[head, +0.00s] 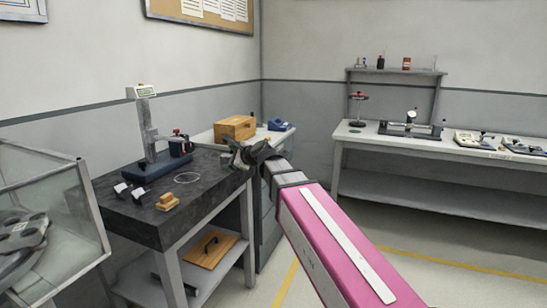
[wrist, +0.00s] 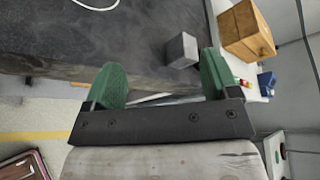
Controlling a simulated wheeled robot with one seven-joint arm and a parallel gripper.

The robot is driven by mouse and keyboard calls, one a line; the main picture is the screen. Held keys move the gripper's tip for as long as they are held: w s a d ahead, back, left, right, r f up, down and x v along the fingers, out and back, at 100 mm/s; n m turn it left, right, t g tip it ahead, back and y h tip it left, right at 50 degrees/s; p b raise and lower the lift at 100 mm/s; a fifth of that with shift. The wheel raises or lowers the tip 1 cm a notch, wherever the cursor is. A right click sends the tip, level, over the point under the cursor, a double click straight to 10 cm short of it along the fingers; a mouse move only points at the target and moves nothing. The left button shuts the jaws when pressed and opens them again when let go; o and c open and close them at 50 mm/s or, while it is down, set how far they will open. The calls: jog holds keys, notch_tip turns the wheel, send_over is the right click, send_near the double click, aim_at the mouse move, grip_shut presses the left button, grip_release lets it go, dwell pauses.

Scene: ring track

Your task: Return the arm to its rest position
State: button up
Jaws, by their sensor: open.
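My arm reaches out from the lower right in the head view, with a pink link nearest the camera. My gripper (head: 240,156) is at its far end, near the right edge of the dark-topped table (head: 130,223). In the wrist view my gripper (wrist: 162,76) shows two green fingers spread apart with nothing held between them. A small grey block (wrist: 181,50) shows beyond the fingers, by the table's edge; I see a gap between it and the left finger. The gripper partly hides what lies behind it in the head view.
The dark table carries a measuring stand (head: 150,140), a thin ring (head: 187,178) and a small wooden piece (head: 168,201). A wooden box (head: 235,127) stands behind. A glass-sided case (head: 60,215) is at left, a long bench (head: 440,140) at right. Floor between is clear.

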jog(key=s+d+f+n+g+h, duration=0.2)
jog(key=s+d+f+n+h, duration=0.15)
jog(key=d+f, duration=0.55)
jog(key=s+d+f+n+g+h, duration=0.2)
jog(key=s+d+f+n, duration=0.15)
jog(key=d+f, duration=0.6)
jog(key=s+d+f+n+g+h, duration=0.2)
jog(key=s+d+f+n+h, duration=0.15)
jog(key=d+f, duration=0.6)
jog(key=s+d+f+n+g+h, duration=0.2)
jog(key=s+d+f+n, duration=0.3)
jog(key=f, duration=0.5)
jog(key=shift+s+d+g, duration=0.5)
jog(key=shift+s+d, duration=0.5)
jog(key=shift+s, duration=0.2)
